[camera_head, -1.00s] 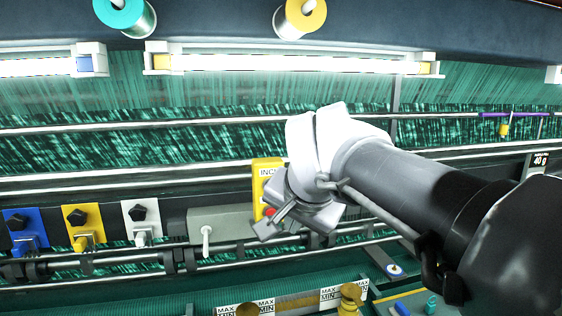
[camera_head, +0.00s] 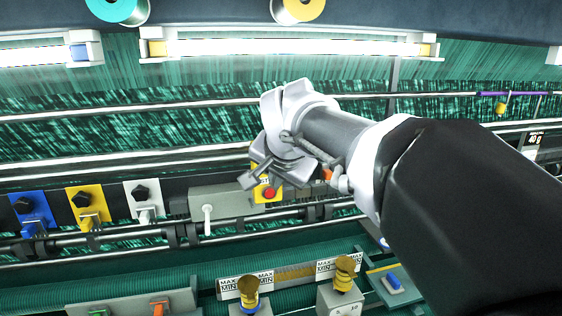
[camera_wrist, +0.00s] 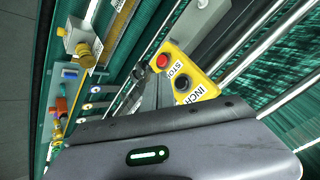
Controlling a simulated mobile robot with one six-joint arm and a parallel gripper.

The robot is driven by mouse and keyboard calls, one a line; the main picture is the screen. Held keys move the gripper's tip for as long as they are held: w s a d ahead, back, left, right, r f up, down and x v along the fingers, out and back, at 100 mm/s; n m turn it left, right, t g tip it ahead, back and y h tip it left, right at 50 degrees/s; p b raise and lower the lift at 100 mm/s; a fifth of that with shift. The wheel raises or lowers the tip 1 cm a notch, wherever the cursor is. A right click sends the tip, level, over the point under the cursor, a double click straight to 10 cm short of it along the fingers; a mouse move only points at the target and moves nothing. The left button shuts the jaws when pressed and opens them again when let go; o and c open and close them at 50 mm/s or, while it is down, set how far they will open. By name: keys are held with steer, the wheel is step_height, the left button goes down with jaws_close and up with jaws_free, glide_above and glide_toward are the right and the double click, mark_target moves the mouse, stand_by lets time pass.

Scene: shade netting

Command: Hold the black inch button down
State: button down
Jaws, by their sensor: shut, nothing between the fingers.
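The yellow button box (camera_head: 262,197) hangs on the machine's rail, partly hidden by my gripper. Its red stop button (camera_head: 269,193) shows below the gripper. The black inch button is hidden in the head view. In the wrist view the yellow box (camera_wrist: 203,90) shows the black inch button (camera_wrist: 182,83) beside the INCH label, with the red stop button (camera_wrist: 163,61) near the other end. My gripper (camera_head: 248,180) is shut and empty, in front of the box. Its grey fingers (camera_wrist: 150,88) appear beside the black button in the wrist view; I cannot tell whether they touch it.
A grey box with a white lever (camera_head: 207,215) sits just left of the button box. Blue, yellow and white plates with black knobs (camera_head: 85,205) are further left. Metal rails run across, and brass-topped posts (camera_head: 345,272) stand below.

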steer(key=shift+w+a+p, duration=0.2)
steer(key=shift+w+p, duration=0.05)
steer(key=shift+w, duration=0.45)
steer(key=shift+w+a+p, duration=0.2)
steer(key=shift+w, duration=0.45)
steer(key=shift+w, duration=0.1)
stand_by(1.0)
steer(key=shift+w+a, duration=0.15)
steer(key=shift+w, duration=0.2)
